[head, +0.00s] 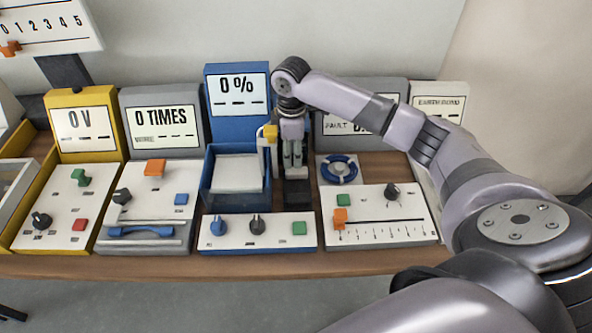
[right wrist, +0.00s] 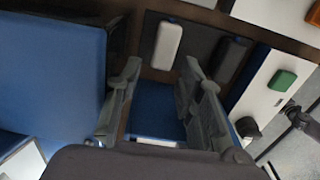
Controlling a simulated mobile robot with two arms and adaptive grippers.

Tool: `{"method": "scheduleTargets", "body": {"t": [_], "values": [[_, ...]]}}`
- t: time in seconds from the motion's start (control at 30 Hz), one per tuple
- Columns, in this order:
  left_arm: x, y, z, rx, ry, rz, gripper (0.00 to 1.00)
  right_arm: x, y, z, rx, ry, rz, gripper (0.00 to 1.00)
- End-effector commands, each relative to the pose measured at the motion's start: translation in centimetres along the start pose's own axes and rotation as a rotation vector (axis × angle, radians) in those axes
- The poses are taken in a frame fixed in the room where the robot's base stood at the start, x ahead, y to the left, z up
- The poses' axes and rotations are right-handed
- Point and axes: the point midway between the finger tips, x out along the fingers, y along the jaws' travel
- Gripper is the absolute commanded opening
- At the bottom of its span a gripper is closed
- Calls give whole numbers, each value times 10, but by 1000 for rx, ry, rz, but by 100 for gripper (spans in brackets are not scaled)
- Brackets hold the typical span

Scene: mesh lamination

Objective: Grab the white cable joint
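A small white rounded block (right wrist: 168,46), which looks like the white cable joint, lies on a dark base in the right wrist view. I cannot make it out in the head view, where my right gripper covers that area. My right gripper (head: 292,163) points down over the bench beside the blue bin. In the right wrist view my right gripper (right wrist: 162,78) is open, with nothing between its fingers. The white block shows just past the fingertips, apart from them. My left gripper is not in view.
A dark rounded block (right wrist: 231,60) lies beside the white one. The blue bin (head: 208,182) stands left of the gripper, with a yellow-topped post (head: 270,132) close by. A blue ring (head: 339,170) is to the right. Panels with knobs crowd the wooden bench (head: 180,265).

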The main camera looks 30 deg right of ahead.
Motion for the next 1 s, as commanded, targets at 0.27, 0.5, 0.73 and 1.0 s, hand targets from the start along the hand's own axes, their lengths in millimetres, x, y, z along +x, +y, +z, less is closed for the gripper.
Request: {"method": "scheduleTargets", "body": {"t": [0.27, 0.5, 0.73, 1.0], "values": [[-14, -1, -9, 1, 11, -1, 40, 28, -4, 2, 0, -2, -4, 35], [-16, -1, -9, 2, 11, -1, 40, 54, -4, 2, -1, -1, -1, 35], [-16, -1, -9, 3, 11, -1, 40, 55, -4, 2, -1, 0, 1, 34], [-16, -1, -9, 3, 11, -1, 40, 54, -4, 2, -1, 0, 1, 16]]}}
